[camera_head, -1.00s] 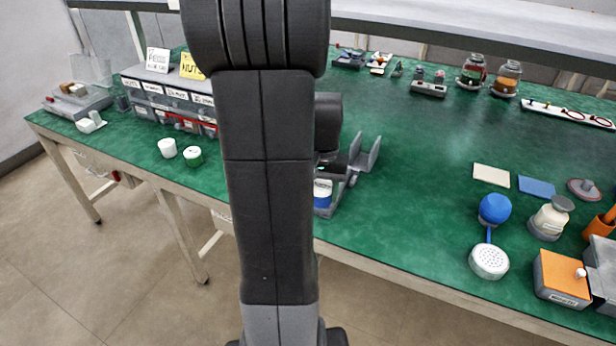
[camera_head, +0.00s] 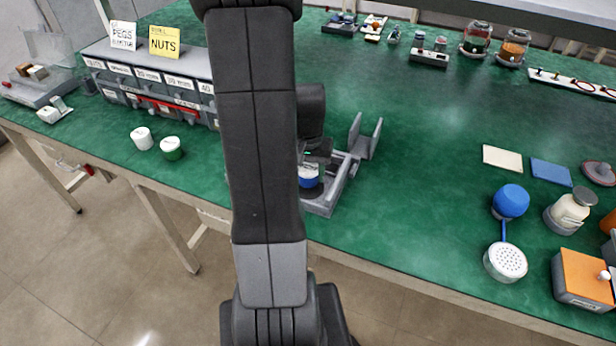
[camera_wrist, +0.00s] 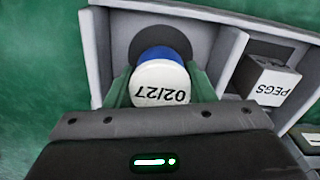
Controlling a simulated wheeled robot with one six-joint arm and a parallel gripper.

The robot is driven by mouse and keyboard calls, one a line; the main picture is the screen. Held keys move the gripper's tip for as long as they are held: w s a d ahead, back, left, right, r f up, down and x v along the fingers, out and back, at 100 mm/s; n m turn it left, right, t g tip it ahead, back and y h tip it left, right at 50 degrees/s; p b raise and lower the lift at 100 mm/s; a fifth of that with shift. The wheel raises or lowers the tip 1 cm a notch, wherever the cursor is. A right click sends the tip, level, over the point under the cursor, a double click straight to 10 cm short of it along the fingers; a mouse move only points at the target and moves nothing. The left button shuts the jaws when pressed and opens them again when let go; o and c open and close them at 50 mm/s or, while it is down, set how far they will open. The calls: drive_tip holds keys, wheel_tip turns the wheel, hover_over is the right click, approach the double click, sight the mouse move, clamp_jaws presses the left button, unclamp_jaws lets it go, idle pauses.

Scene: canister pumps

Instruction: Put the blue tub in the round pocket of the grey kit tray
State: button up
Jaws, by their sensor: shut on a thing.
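The blue tub (camera_wrist: 163,80) has a white lid marked 02/27 and a blue side. It also shows in the head view (camera_head: 308,178), partly hidden by my arm. My gripper (camera_wrist: 161,74) is shut on the tub, one finger on each side. The grey kit tray (camera_wrist: 110,48) lies under and around the tub; in the head view (camera_head: 322,208) it sits near the bench's front edge. The dark round pocket (camera_wrist: 150,36) shows just beyond the tub, which covers part of it. I cannot tell whether the tub's base is above the pocket or inside it.
A grey PEGS box (camera_wrist: 265,80) stands in the tray, right of the gripper. Two small tubs, one white (camera_head: 142,138) and one green-sided (camera_head: 171,149), stand to the left.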

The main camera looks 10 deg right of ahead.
sight(308, 168)
drive_tip(key=shift+f, duration=1.1)
drive_tip(key=shift+f, duration=0.1)
drive_tip(key=o, duration=1)
wheel_tip(308, 168, up, 12)
drive_tip(key=shift+r+p, duration=0.15)
drive_tip(key=shift+p, duration=0.3)
